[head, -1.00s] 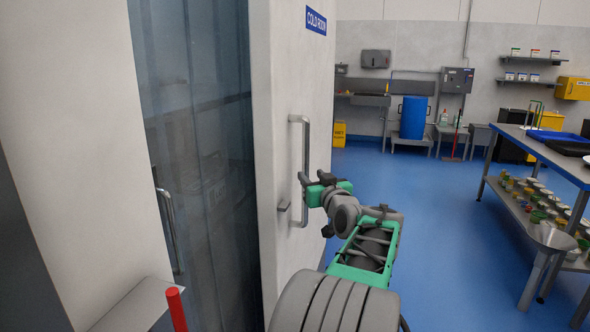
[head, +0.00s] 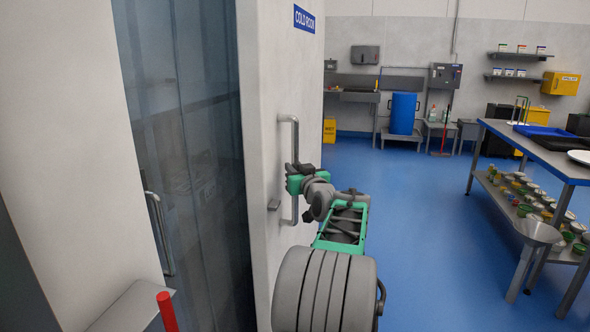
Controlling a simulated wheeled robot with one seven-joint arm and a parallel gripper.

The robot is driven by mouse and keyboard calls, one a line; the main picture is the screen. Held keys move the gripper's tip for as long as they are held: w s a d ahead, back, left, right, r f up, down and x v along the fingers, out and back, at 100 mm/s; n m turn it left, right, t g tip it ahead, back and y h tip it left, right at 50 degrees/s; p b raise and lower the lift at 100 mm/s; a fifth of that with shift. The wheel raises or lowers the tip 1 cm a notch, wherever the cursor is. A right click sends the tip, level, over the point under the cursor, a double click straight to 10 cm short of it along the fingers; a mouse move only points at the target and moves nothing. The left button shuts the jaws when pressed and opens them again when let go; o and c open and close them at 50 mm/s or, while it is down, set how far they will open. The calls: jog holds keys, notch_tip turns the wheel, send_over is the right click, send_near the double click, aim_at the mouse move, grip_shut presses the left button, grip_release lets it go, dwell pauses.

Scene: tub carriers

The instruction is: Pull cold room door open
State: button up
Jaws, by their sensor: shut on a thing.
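The white cold room door (head: 262,100) stands open, swung out from its opening, with a blue "COLD ROOM" sign (head: 304,19) near its top. A vertical grey bar handle (head: 294,134) is on the door's right-hand face. My gripper (head: 292,174) is at the middle of this handle and shut on it; the fingers partly hide the bar. Clear strip curtains (head: 185,130) hang in the opening left of the door.
A red post (head: 167,311) stands low in front. A steel table (head: 540,150) with trays is at right. A blue barrel (head: 403,114) is at the back. Blue floor (head: 410,230) between door and table is clear.

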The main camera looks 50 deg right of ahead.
grip_shut()
dwell(0.8)
